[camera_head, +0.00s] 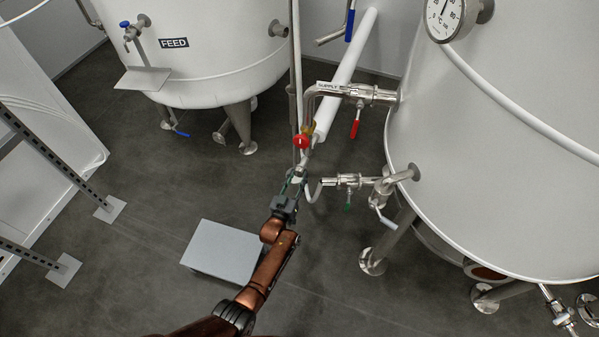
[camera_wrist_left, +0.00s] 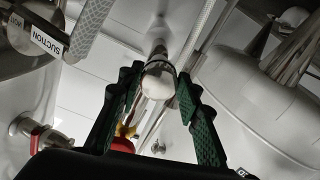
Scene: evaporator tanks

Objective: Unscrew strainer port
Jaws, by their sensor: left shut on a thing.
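My left gripper (camera_head: 296,178) reaches up to the pipework between the two tanks. In the left wrist view its two dark green fingers (camera_wrist_left: 158,90) stand on either side of the strainer port (camera_wrist_left: 158,82), a shiny metal cylinder with a pale rounded end facing the camera. The gripper is shut on the port, with the fingertips at its sides. In the head view the port is mostly hidden by the gripper, just below a red round knob (camera_head: 301,141). Whether the thread has turned cannot be told. My right gripper is not in view.
The feed tank (camera_head: 215,45) stands at the back left. A grey box (camera_head: 222,250) sits on the floor.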

